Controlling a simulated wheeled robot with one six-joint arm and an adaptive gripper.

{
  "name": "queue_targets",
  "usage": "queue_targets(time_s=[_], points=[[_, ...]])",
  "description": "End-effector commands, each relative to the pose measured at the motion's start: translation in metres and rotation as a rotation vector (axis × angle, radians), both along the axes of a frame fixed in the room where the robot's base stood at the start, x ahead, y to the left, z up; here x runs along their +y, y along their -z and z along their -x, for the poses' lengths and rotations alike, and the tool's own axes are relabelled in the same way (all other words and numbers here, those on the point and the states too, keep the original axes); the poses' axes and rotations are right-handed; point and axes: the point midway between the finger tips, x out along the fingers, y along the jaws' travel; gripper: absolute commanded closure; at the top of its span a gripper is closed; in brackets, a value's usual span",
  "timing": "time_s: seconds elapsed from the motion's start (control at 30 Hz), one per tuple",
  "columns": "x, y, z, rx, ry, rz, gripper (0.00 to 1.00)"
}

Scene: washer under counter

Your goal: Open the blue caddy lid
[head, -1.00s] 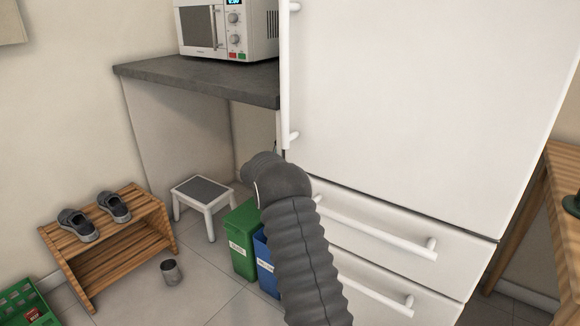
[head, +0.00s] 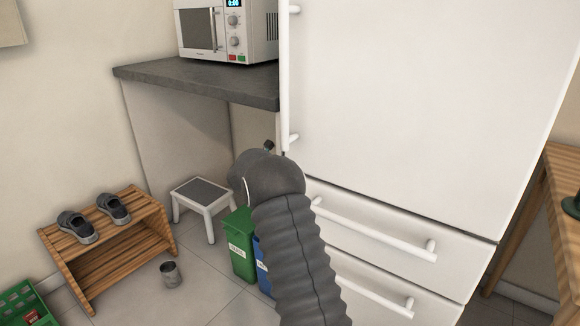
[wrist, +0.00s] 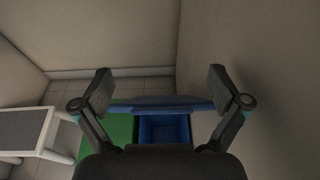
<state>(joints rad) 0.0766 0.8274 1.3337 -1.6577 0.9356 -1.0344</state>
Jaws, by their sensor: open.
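The blue caddy (head: 262,268) stands on the floor beside the fridge, mostly hidden behind my arm in the head view. In the wrist view I look down into its open box (wrist: 165,129). Its blue lid (wrist: 160,104) shows as a raised, nearly edge-on band across the box, so it is lifted off the opening. My gripper (wrist: 160,88) is open, with one finger on each side near the ends of the lid. I cannot tell whether the fingers touch the lid. In the head view my gripper is hidden behind my arm, apart from a small dark part.
A green caddy (head: 239,246) stands directly left of the blue one. A white step stool (head: 204,205) is behind it to the left. The fridge (head: 400,120) closes off the right side. A counter (head: 200,82) with a microwave (head: 228,32) is above. A cup (head: 170,274) stands on the floor.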

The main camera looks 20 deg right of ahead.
Motion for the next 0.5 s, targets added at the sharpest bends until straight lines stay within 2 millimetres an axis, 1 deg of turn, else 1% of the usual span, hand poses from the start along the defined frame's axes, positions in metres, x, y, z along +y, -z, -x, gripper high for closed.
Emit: queue_targets(time_s=[0.03,0.1,0.23,0.33,0.5], points=[[0.01,-0.004,0.005,0.0,-0.002,0.0,0.02],[0.021,-0.008,0.011,0.0,-0.002,0.001,0.02],[0.038,-0.013,0.021,-0.001,-0.001,0.001,0.02],[0.047,-0.016,0.026,-0.002,-0.001,0.0,0.02],[0.055,-0.019,0.031,0.0,0.0,0.001,0.02]])
